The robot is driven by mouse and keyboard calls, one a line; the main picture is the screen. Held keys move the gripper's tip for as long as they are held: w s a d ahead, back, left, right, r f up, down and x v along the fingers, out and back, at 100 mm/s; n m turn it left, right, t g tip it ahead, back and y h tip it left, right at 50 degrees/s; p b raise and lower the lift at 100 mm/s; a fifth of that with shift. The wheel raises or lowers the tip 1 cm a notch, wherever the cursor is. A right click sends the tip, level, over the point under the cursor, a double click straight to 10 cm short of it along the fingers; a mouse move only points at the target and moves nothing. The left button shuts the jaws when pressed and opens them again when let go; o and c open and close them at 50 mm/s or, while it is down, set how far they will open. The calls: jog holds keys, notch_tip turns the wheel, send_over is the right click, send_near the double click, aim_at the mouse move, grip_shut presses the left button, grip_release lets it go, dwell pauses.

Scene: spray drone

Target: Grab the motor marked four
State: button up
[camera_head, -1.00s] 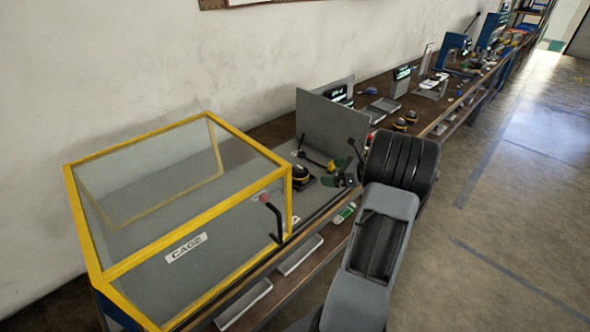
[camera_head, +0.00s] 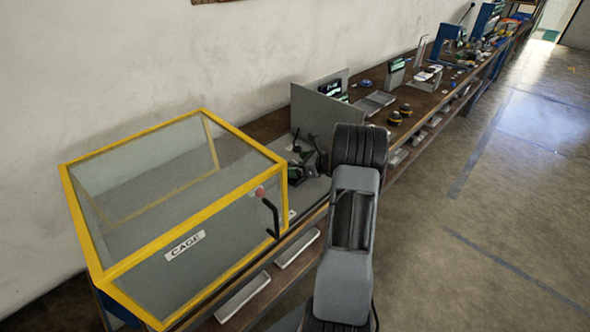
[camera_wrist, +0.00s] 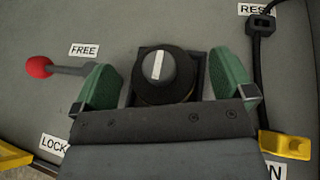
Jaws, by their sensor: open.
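My gripper (camera_wrist: 168,80) is open, with one green finger on each side of this part and a gap on both sides. In the head view, my gripper (camera_head: 307,165) is low over the grey station beside the cage, and my arm hides much of that spot. Two black and yellow motors (camera_head: 405,109) (camera_head: 395,118) stand farther along the bench, their marks too small to read.
A red-knobbed lever (camera_wrist: 45,68) lies left, between FREE (camera_wrist: 85,50) and LOCK labels. A black bar with a yellow end (camera_wrist: 284,144) runs down the right, under REST. The yellow-framed cage (camera_head: 175,215) and an upright grey panel (camera_head: 316,110) flank the station.

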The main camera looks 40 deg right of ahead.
jog(key=shift+x, duration=0.8)
jog(key=c, duration=1.2)
jog(key=shift+r, duration=0.1)
jog(key=shift+c, duration=0.5)
